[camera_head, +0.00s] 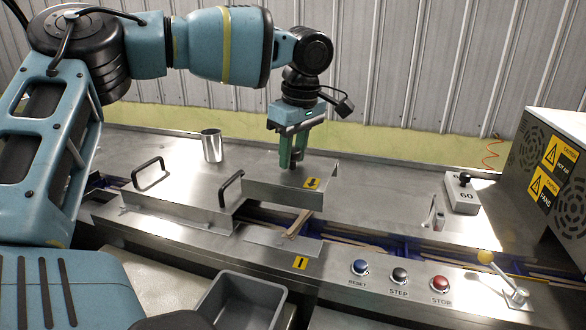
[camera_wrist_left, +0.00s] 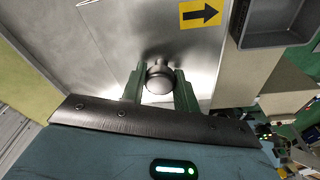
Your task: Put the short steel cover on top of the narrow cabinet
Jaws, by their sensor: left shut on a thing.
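The short steel cover (camera_head: 270,192) is a bent sheet-metal piece with a yellow arrow label. My left gripper (camera_head: 291,163) points down and is shut on its knob, which shows as a round dark knob (camera_wrist_left: 159,79) between the green fingers (camera_wrist_left: 159,88) in the left wrist view. The cover appears raised over the open channel, with a wooden stick showing below its front edge. Below it is a narrow steel section (camera_head: 270,240) with a yellow label on its front; I cannot tell for sure that this is the narrow cabinet. My right gripper is out of view.
A longer steel cover (camera_head: 175,205) with two black handles sits directly left. A metal cup (camera_head: 211,146) stands behind it. A grey bin (camera_head: 245,300) is in front. Buttons (camera_head: 400,276), a yellow-knobbed lever (camera_head: 505,280) and a vented warning-labelled box (camera_head: 555,165) are right.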

